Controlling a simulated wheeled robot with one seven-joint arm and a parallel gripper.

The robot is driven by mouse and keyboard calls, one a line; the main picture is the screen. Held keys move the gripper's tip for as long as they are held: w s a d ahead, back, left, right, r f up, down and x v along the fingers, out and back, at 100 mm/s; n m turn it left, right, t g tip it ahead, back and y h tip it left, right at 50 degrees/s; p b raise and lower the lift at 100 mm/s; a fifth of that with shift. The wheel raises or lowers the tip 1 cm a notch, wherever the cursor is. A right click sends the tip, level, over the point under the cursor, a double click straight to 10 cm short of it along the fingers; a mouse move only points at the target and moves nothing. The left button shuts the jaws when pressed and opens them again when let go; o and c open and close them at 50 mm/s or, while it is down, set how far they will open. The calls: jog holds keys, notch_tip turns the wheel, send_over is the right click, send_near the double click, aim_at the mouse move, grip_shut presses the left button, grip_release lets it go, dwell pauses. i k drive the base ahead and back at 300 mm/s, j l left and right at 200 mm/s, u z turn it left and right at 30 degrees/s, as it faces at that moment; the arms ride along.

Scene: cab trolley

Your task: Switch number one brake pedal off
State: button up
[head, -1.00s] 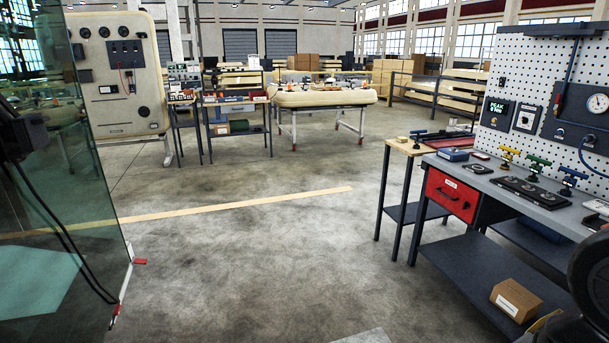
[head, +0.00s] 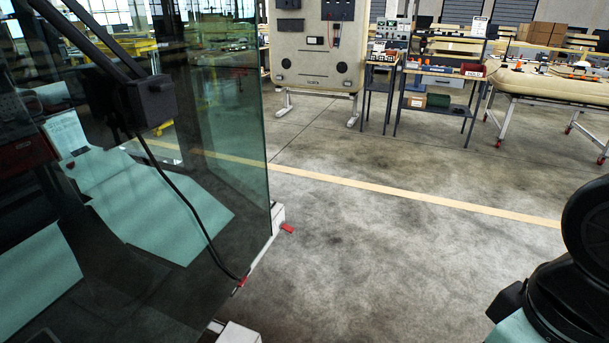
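A large glass-walled cab (head: 225,130) fills the left of the head view, with a black wiper arm and a cable on its pane. A pale frame runs along its lower edge. A small red pedal-like tab (head: 287,228) sticks out to the right from the frame's corner. Another red tab (head: 241,281) sits nearer, at the foot of the glass. I cannot read any number on either tab, nor tell whether they are up or down. My gripper is not in view; only dark, rounded arm links of mine show at the lower right.
The concrete floor (head: 350,255) right of the cab is clear, crossed by a yellow line (head: 450,208). A beige panel on a stand (head: 318,60), a loaded shelf cart (head: 437,85) and a padded table (head: 550,85) stand at the back.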

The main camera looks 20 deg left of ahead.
aim_at(287, 227)
jog(key=i+l+u, duration=0.75)
jog(key=l+u, duration=0.2)
jog(key=i+l+u, duration=0.3)
jog(key=l, duration=0.2)
jog(key=i+j+u, duration=0.1)
jog(key=i, duration=0.3)
jog(key=i+j, duration=0.3)
jog(key=i+j+u, duration=0.15)
jog(key=i, duration=0.4)
